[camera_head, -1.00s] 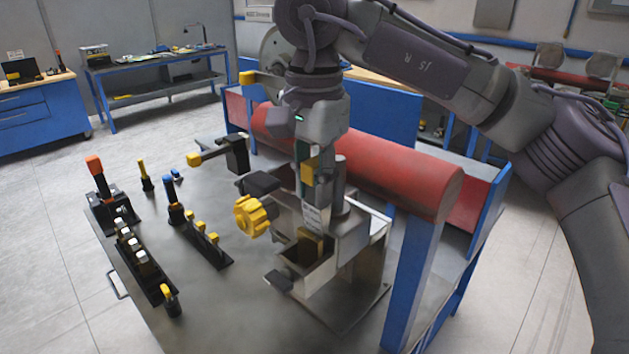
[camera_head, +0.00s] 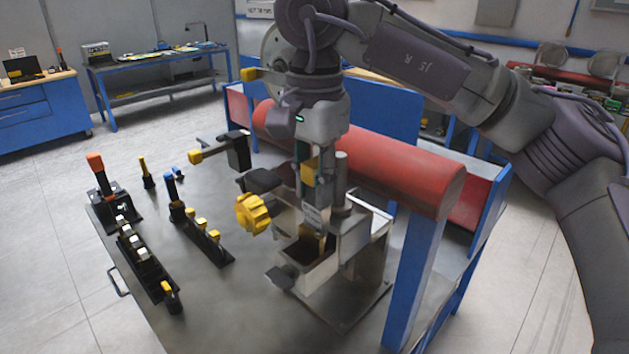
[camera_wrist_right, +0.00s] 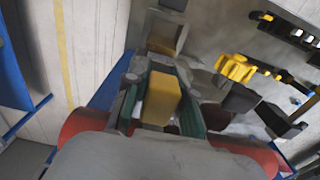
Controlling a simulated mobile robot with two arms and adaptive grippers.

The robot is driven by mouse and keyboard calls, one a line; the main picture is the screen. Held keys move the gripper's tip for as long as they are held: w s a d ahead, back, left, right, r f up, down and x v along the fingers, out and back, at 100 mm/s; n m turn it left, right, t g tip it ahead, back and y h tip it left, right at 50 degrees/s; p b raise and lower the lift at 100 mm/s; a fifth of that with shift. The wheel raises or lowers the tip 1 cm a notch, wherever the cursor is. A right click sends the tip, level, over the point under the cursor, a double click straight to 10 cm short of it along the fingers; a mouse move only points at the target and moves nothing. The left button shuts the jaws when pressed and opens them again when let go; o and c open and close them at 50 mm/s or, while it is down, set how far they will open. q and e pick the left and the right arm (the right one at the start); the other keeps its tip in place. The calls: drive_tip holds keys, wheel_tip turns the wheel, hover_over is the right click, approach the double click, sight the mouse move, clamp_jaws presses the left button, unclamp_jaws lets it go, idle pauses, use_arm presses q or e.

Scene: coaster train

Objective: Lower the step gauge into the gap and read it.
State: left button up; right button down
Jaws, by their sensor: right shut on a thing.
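My right gripper (camera_head: 312,178) points down over the metal fixture (camera_head: 352,245), its fingers shut on the yellow block of the step gauge (camera_head: 310,171). In the right wrist view the yellow block (camera_wrist_right: 161,99) sits between the green finger pads. Below the fingers, the gauge's pale labelled plate (camera_head: 312,215) hangs upright, close to the fixture's open-topped box (camera_head: 318,277). The gauge's lower end is small and dark against the box, so I cannot tell how deep it sits or whether it touches the walls. My left gripper is not in view.
A yellow star knob (camera_head: 253,213) sticks out left of the fixture. A long red cylinder (camera_head: 385,172) runs behind it, with a blue post (camera_head: 410,285) at right. Black racks (camera_head: 150,272) with several tools stand at the left. The grey tabletop (camera_head: 228,290) is clear in front.

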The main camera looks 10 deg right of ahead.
drive_tip(key=shift+f+b, duration=0.4)
drive_tip(key=shift+f, duration=0.15)
idle(0.4)
drive_tip(key=shift+a, duration=0.1)
idle(0.6)
drive_tip(key=shift+s+f, duration=0.15)
drive_tip(key=shift+f, duration=0.15)
idle(1.4)
drive_tip(key=shift+r, duration=0.15)
drive_tip(key=shift+r+p, duration=0.6)
drive_tip(key=shift+r, duration=0.15)
drive_tip(key=shift+r+p, duration=1)
drive_tip(key=shift+r, duration=0.4)
drive_tip(key=shift+r+p, duration=2.1)
drive_tip(key=shift+r, duration=1.85)
drive_tip(key=shift+f, duration=0.15)
